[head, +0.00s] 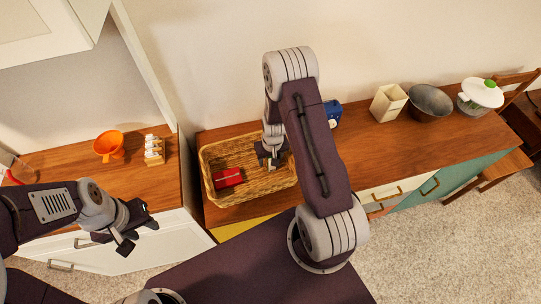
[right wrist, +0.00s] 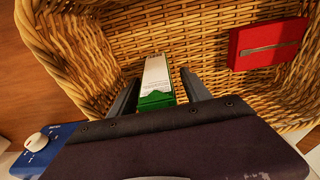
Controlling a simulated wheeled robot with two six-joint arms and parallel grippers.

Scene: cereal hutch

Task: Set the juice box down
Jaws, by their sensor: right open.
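The juice box (right wrist: 157,84), a white carton with a green end, lies in the wicker basket (right wrist: 75,50) in the right wrist view. My right gripper (right wrist: 160,74) is open, with one finger on each side of the juice box; I cannot tell whether they touch it. In the head view my right gripper (head: 270,160) reaches down into the basket (head: 225,206), and the arm hides part of the basket. My left gripper (head: 138,230) is open and empty, in front of the white cabinet at the left.
A red box (head: 228,178) lies in the basket, left of my right gripper. A blue appliance (head: 332,113), a cream container (head: 388,103), a dark bowl (head: 430,101) and a white lidded pot (head: 480,95) stand along the counter.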

